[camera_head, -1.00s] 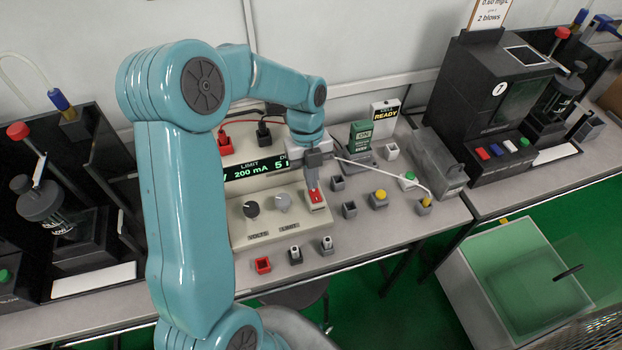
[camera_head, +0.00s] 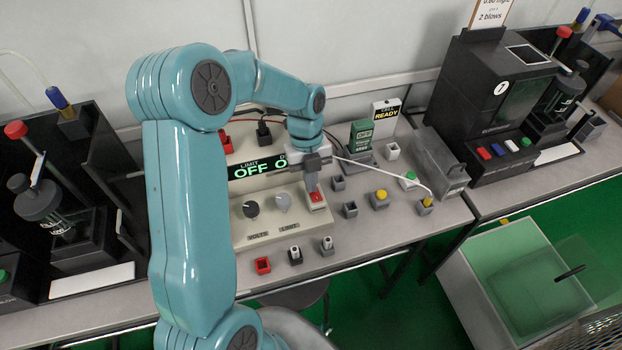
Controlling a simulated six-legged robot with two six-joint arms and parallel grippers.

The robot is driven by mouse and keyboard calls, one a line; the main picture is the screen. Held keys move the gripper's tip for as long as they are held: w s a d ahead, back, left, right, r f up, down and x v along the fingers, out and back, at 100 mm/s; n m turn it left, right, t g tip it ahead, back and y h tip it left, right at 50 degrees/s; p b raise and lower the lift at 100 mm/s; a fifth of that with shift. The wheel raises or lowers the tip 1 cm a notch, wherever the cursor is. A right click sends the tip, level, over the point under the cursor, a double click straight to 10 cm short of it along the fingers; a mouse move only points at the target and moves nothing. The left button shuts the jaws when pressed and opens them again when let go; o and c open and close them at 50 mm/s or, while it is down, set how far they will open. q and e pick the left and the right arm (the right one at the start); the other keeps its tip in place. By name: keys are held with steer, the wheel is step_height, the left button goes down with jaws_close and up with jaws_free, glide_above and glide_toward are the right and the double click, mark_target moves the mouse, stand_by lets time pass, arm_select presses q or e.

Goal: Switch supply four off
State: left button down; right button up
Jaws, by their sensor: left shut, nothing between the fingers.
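The power supply (camera_head: 268,221) is a cream box on the bench with VOLTS and LIMIT knobs. My right gripper is not in view.
Small sockets and a yellow button (camera_head: 380,199) stand right of the supply. A green meter (camera_head: 360,135) and a READY sign (camera_head: 385,112) stand behind. A dark machine (camera_head: 490,100) is at the right, another test station (camera_head: 60,220) at the left.

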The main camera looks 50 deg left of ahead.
arm_select(q)
steer(key=shift+d, duration=0.15)
steer(key=shift+s+d+r, duration=0.25)
steer(key=shift+s+d, duration=0.1)
steer(key=shift+d, duration=0.15)
steer(key=p+v, duration=0.1)
steer(key=v, duration=1.5)
steer(key=shift+r, duration=0.15)
